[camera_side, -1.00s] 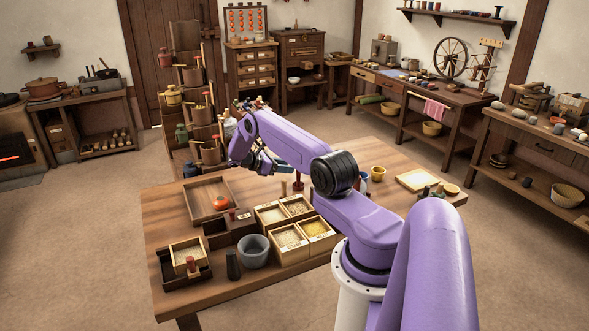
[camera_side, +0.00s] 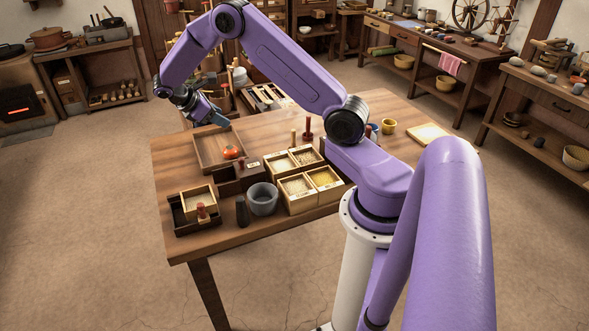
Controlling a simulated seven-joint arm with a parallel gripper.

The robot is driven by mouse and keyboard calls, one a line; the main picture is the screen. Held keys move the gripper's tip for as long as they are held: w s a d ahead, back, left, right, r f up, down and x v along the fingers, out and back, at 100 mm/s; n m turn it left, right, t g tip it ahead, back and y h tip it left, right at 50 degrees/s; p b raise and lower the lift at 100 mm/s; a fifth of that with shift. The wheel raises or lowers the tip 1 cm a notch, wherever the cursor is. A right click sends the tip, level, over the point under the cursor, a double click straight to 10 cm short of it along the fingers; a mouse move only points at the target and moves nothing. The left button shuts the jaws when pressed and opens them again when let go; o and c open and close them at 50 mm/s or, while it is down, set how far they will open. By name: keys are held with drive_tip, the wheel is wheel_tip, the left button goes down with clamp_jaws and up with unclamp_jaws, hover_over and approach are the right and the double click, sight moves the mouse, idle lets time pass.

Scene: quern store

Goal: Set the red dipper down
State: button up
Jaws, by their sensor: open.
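A small orange-red round thing (camera_side: 231,152) lies in the shallow wooden tray (camera_side: 206,165) on the table, near the tray's right side. It may be the red dipper; it is too small to be sure. My gripper (camera_side: 217,121) is open, over the far edge of the tray and apart from the red thing. I see nothing held between its fingers.
The table's front right is behind my arm.

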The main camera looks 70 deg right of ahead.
drive_tip(key=s+a+r+n+t+y, duration=0.15)
drive_tip(key=s+a+r, duration=0.35)
drive_tip(key=a, duration=0.5)
drive_tip(key=s+a+r+t+y, duration=0.2)
drive_tip(key=s+a, duration=0.5)
drive_tip(key=a, duration=0.3)
drive_tip(key=s+a+y, duration=0.2)
drive_tip(key=s, duration=0.8)
drive_tip(key=s+a+r+y, duration=0.1)
drive_tip(key=s+a+y, duration=0.2)
drive_tip(key=s, duration=0.8)
drive_tip(key=shift+s+a+r+n, duration=0.15)
drive_tip(key=shift+s+n, duration=0.15)
drive_tip(key=shift+n, duration=0.15)
